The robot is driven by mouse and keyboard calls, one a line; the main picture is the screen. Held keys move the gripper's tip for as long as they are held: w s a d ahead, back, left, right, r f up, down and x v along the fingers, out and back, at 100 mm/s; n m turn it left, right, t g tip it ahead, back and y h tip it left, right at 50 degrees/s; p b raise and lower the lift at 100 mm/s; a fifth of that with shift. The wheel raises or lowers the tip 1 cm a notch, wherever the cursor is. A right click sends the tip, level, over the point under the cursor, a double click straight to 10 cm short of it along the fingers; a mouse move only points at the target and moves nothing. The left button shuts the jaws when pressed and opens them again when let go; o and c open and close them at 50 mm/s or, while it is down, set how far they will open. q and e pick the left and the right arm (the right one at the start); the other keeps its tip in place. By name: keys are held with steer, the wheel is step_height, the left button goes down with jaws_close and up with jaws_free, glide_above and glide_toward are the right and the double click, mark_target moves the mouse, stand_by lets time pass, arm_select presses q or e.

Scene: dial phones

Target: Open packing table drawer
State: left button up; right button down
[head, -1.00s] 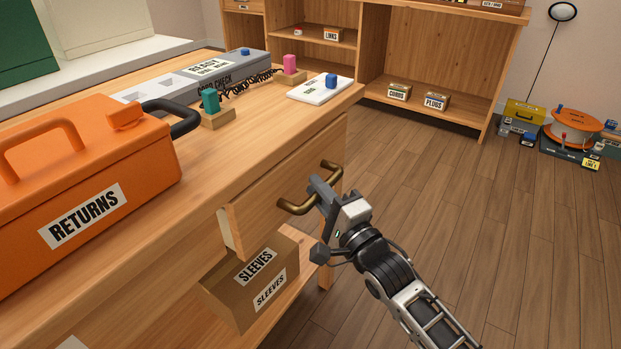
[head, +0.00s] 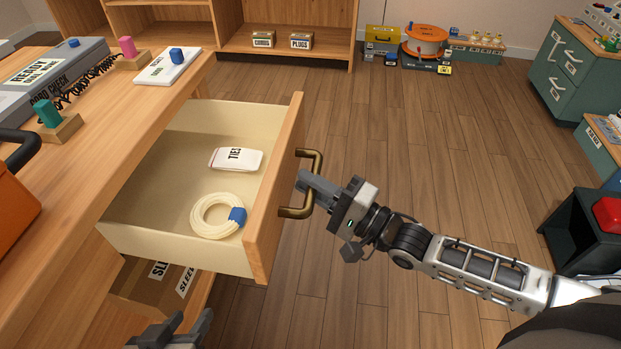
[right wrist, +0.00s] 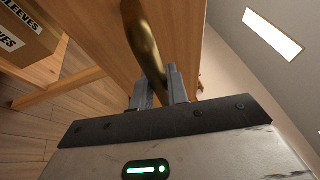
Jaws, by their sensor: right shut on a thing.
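The packing table drawer (head: 272,195) is pulled well out of the wooden table (head: 150,115), with its inside in plain view. Its brass handle (head: 317,165) is on the wooden front. My right gripper (head: 308,184) is shut on this handle. In the right wrist view, the fingers (right wrist: 160,88) close around the brass bar (right wrist: 146,45). In the drawer lie a white packet marked TIES (head: 236,159) and a cream coil (head: 208,218) with a blue band. My left gripper (head: 182,328) shows only partly at the bottom edge, and its opening is unclear.
A cardboard SLEEVES box (head: 140,285) sits below the drawer. The table top holds a grey cord-check unit (head: 50,80), a white card (head: 165,68) and an orange case (head: 15,215). Green cabinets (head: 570,65) stand at right.

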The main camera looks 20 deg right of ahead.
arm_select(q)
steer(key=shift+d, duration=0.2)
arm_select(e)
steer(key=shift+s+d, duration=0.15)
steer(key=shift+d, duration=0.2)
steer(key=c, duration=1.4)
jaws_free()
steer(key=shift+o, duration=0.2)
arm_select(q)
steer(key=r, duration=0.1)
steer(key=r+p, duration=0.1)
steer(key=r, duration=0.1)
steer(key=shift+s+a+p, duration=0.1)
steer(key=shift+a+p, duration=0.2)
steer(key=shift+a, duration=0.1)
arm_select(e)
steer(key=v, duration=1.6)
